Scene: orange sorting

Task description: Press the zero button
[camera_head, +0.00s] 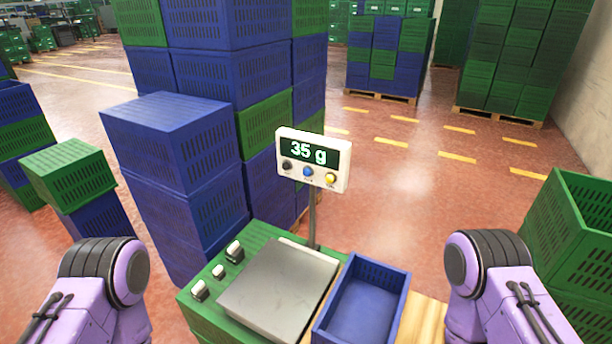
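The scale's display (313,159) stands on a thin post and reads 35 g. Below its screen are a dark button (287,165), a blue button (308,172) and a yellow button (331,179). Their labels are too small to read, so I cannot tell which is the zero button. The grey scale plate (280,287) is empty. My two purple arms show at the lower left and lower right; both grippers are out of the picture. Nothing touches the display.
A blue tray (364,302), empty, stands right of the plate. Small weights (218,271) sit on the green base left of it. Blue crates (172,150) are stacked behind left, and a green crate (577,235) stands at right.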

